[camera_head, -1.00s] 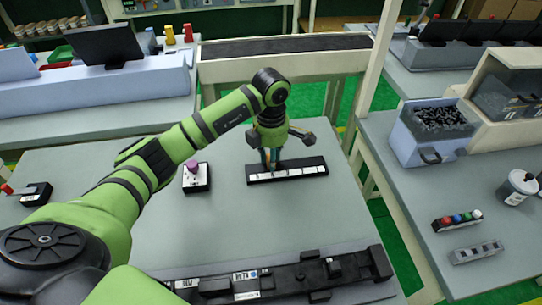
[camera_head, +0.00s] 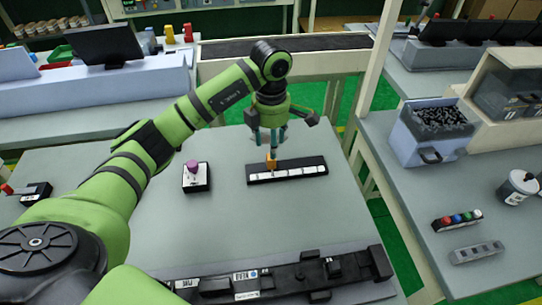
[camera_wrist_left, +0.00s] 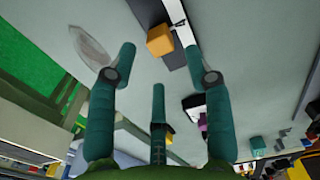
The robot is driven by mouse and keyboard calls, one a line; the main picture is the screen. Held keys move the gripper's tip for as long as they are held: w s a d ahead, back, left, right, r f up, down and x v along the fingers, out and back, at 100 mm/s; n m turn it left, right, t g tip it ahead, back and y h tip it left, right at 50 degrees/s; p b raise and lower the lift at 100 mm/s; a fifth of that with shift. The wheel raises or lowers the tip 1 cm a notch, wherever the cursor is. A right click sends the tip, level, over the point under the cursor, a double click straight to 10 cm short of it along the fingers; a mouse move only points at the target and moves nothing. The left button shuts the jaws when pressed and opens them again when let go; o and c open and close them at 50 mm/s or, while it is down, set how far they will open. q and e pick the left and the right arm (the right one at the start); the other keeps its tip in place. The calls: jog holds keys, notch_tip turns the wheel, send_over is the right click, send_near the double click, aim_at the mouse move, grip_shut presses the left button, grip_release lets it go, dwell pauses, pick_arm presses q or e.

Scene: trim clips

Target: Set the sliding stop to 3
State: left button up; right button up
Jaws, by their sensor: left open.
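The sliding stop is an orange block (camera_head: 271,161) on a black rail with a white marked strip (camera_head: 300,172). It stands left of the rail's middle; the numbers are too small to read. In the left wrist view the orange block (camera_wrist_left: 160,40) sits beside the white strip (camera_wrist_left: 181,25), just beyond my fingertips. My left gripper (camera_head: 273,143) is open and empty above the block, its fingers pointing down and apart from it. In the left wrist view its teal fingers (camera_wrist_left: 160,57) are spread wide. My right gripper is not in view.
A small box with a purple knob (camera_head: 193,167) stands left of the rail. A long black fixture (camera_head: 290,278) lies along the near table edge. A small black box (camera_head: 36,193) is at the far left. The grey table between is clear.

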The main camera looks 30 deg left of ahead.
pick_arm(q)
notch_tip(320, 180, up, 6)
dwell(0.7)
